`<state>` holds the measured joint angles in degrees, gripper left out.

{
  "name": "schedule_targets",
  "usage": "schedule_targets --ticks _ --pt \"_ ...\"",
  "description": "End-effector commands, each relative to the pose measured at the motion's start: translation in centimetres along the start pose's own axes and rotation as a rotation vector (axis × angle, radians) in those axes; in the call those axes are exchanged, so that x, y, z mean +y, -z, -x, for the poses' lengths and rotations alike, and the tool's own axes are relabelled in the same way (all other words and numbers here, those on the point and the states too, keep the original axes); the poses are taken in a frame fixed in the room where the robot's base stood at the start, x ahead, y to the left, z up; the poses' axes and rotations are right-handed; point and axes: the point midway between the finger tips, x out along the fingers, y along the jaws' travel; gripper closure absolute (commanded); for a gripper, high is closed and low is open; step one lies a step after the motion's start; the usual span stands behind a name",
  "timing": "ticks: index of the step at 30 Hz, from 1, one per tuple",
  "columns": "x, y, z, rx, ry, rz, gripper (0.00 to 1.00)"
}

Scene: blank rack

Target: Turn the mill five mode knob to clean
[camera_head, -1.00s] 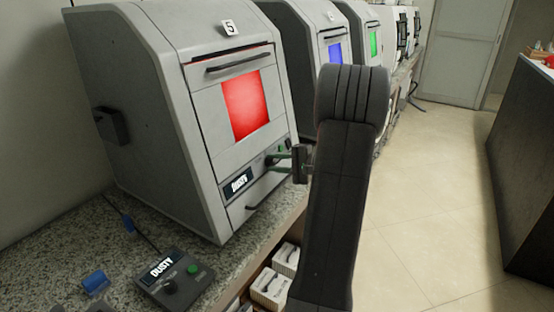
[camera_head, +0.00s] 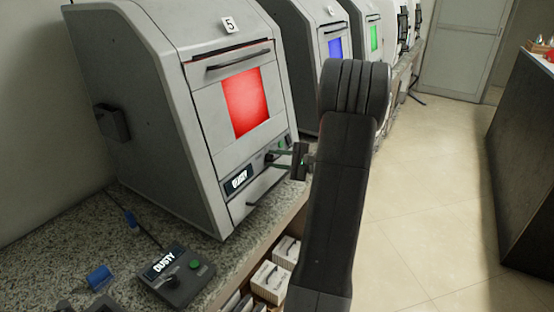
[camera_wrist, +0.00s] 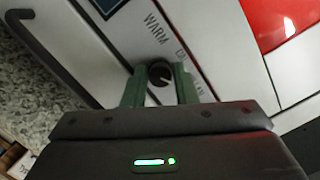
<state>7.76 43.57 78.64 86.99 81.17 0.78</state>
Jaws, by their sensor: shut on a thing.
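Mill five (camera_head: 160,110) is the grey machine with the "5" label and a red lit window (camera_head: 247,102). Its small display (camera_head: 238,180) reads DUSTY. The mode knob (camera_wrist: 160,73) is small, round and black with a pale pointer mark, on the front panel. My gripper (camera_wrist: 159,84) has its green fingers shut on the knob, one on each side. In the head view my gripper (camera_head: 277,157) reaches the panel just right of the display. The label WARM (camera_wrist: 155,28) is readable beside the knob; the other labels are partly hidden by a finger.
A dark handle (camera_head: 265,187) juts out below the display. A control box (camera_head: 176,278), also reading DUSTY, lies on the granite counter beside a blue object (camera_head: 99,277). More mills stand behind to the right. White boxes (camera_head: 271,281) sit under the counter. The floor at right is clear.

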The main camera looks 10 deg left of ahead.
Motion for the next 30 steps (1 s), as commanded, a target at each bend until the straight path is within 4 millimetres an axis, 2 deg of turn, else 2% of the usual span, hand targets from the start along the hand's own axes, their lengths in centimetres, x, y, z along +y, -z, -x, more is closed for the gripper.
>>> schedule_targets --ticks 2,3,6,14,17,20,30 --pt "0.0 0.0 0.0 0.001 0.000 -0.001 0.97" --pt "0.0 0.0 0.0 0.001 0.000 -0.001 0.68" --pt "0.0 0.0 0.0 0.001 -0.001 0.000 0.53" --pt "0.0 0.0 0.1 0.000 0.000 0.000 0.53" --pt "0.0 0.0 0.7 0.001 0.000 0.001 0.53" --pt "0.0 0.1 2.1 0.004 0.001 0.001 0.53" --pt "0.0 0.1 9.8 0.005 0.002 0.000 0.53"
